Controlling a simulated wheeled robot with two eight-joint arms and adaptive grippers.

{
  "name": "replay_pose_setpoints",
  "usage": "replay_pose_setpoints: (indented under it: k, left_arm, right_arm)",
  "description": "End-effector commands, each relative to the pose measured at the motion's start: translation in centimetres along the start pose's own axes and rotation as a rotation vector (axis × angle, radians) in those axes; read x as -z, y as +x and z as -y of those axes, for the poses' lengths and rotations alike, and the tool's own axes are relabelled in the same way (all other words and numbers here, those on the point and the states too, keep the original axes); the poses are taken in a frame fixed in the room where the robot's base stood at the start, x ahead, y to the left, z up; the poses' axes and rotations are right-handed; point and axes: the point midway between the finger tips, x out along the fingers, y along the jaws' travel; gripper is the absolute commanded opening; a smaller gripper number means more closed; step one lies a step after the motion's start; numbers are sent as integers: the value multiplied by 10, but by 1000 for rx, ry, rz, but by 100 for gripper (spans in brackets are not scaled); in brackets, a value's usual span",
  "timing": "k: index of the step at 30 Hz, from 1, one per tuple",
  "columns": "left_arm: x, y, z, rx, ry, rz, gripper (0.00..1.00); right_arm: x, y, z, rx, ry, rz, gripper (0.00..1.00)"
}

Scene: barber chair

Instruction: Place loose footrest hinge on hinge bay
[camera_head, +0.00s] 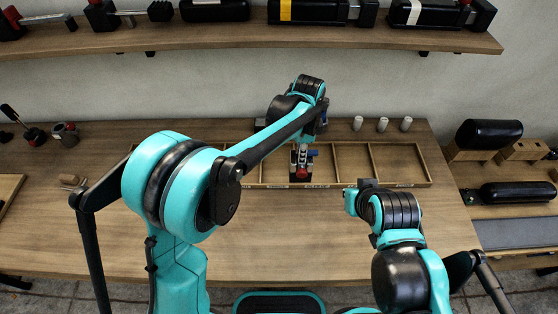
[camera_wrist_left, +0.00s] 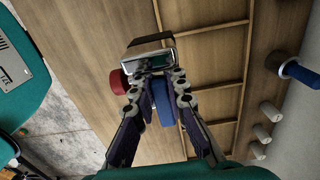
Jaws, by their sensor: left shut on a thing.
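My left gripper (camera_head: 304,150) is shut on the loose footrest hinge (camera_head: 301,172), a part with silver and black metal and a red knob. In the left wrist view, the hinge (camera_wrist_left: 150,60) sits at the tips of the left gripper (camera_wrist_left: 160,85), with the red knob to its left. A blue piece shows between the fingers; I cannot tell whether it belongs to the hinge. In the head view the hinge appears over a middle compartment of the wooden tray (camera_head: 350,161). I cannot tell which compartment is the hinge bay. My right gripper (camera_head: 360,193) is near the tray's front edge, its fingers unclear.
Several white cylinders (camera_head: 383,124) stand behind the tray. A grey part with a blue end (camera_wrist_left: 285,66) shows near the wall in the wrist view. Small metal parts (camera_head: 66,134) stand at the left. The front of the table (camera_head: 290,235) is clear.

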Motion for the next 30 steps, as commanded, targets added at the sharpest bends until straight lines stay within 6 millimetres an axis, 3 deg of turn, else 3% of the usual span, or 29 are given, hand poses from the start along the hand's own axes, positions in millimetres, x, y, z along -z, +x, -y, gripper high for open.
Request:
replay_pose_setpoints:
  k: [6, 13, 19, 27, 30]
  left_arm:
    - [-43, 32, 29, 0, -6, 0, 0]
    - [-74, 54, 50, 0, -3, 0, 0]
    - [-80, 62, 54, 0, -1, 0, 0]
    - [-80, 97, 54, 0, -1, 0, 0]
    - [-80, 98, 54, 0, -1, 0, 0]
  right_arm:
    - [-6, 8, 0, 0, 0, 0, 0]
    - [-9, 12, 0, 0, 0, 0, 0]
    - [-10, 14, 0, 0, 0, 0, 0]
    - [-15, 21, 0, 0, 0, 0, 0]
    - [-15, 20, 0, 0, 0, 0, 0]
